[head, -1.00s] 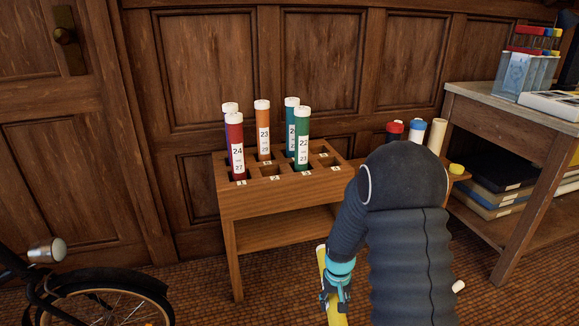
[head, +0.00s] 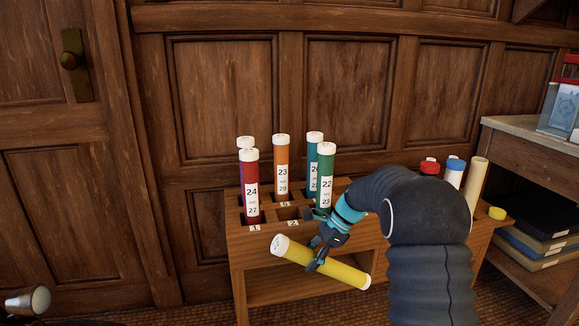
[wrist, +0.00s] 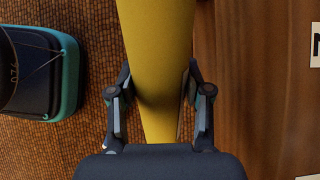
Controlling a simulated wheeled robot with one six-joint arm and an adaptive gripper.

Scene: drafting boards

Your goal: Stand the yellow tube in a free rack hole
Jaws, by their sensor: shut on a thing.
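The yellow tube (head: 335,268) with a white cap is held in front of the rack, tilted, its capped end up and to the left. My gripper (head: 319,258) is shut on it near its middle. In the wrist view the tube (wrist: 156,75) runs between both fingers (wrist: 160,100). The wooden rack (head: 262,243) holds a red tube (head: 252,190), an orange tube (head: 282,165), a teal tube (head: 313,160), a green tube (head: 325,180) and a mostly hidden purple one. The front hole labelled 2 (head: 288,214) looks empty.
Tubes with red (head: 429,167) and blue (head: 454,172) caps and a cream tube (head: 477,182) stand right of my arm, near a yellow cap (head: 497,213). A side table (head: 530,135) stands at the right.

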